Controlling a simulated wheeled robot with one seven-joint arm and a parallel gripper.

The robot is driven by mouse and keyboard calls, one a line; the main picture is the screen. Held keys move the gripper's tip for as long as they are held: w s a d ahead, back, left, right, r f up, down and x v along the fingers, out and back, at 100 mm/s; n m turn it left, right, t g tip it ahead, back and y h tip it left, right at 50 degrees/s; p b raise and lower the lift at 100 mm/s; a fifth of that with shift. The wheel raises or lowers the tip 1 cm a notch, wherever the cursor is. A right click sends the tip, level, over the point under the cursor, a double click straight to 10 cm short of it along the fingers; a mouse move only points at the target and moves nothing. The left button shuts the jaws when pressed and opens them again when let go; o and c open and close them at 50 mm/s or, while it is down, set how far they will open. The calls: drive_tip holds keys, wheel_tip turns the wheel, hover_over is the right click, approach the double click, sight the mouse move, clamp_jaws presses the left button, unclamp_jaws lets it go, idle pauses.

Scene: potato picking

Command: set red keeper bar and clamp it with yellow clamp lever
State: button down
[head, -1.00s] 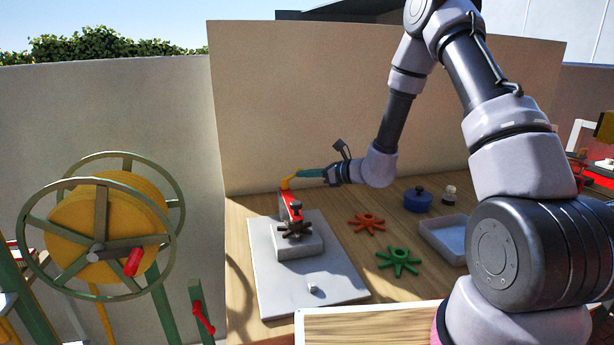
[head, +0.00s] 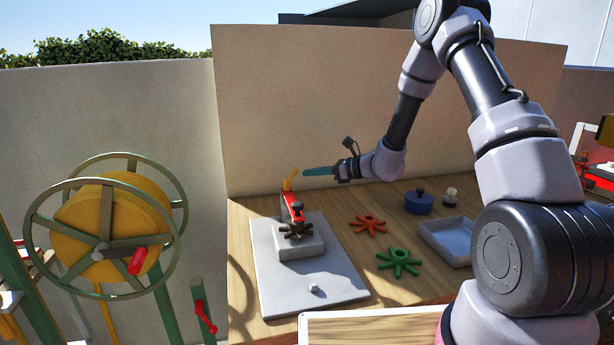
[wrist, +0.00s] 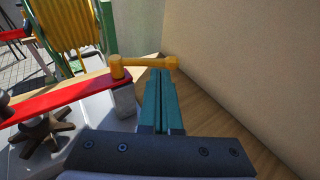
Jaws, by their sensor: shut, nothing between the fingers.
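The red keeper bar (head: 290,205) lies on the fixture on the grey base plate (head: 318,281), behind a dark star-shaped knob (head: 297,230). The bar also shows in the wrist view (wrist: 65,99). The yellow clamp lever (head: 289,181) stands at the bar's far end; in the wrist view its handle (wrist: 150,62) reaches right from a round hub over the bar's end. My gripper (head: 306,171) has teal fingers, shut and empty. It is right of the lever with a small gap in the head view. In the wrist view my fingertips (wrist: 161,71) appear close by the handle; contact cannot be told.
An orange star wheel (head: 368,224), a green star wheel (head: 399,262), a blue pot (head: 418,202) and a pale tray (head: 431,232) lie right of the plate. A wall (head: 300,110) rises behind the table. A yellow drum with spoked wheels (head: 105,225) stands left.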

drive_tip(key=w+v, duration=0.1)
drive_tip(key=v, duration=1)
drive_tip(key=s+r+n+g+h, duration=0.4)
drive_tip(key=s+r+n, duration=0.6)
drive_tip(key=s+r, duration=0.4)
drive_tip(key=s+d+r+n+t+h, duration=0.2)
drive_tip(key=s+d+r+n+h, duration=0.2)
drive_tip(key=s, duration=0.4)
drive_tip(key=s+d+r+n+t+h, duration=0.3)
drive_tip(key=s+d+r, duration=0.3)
drive_tip(key=s, duration=0.3)
drive_tip(key=shift+d+n+h, duration=0.2)
drive_tip(key=shift+n+h, duration=0.2)
drive_tip(key=shift+n, duration=0.3)
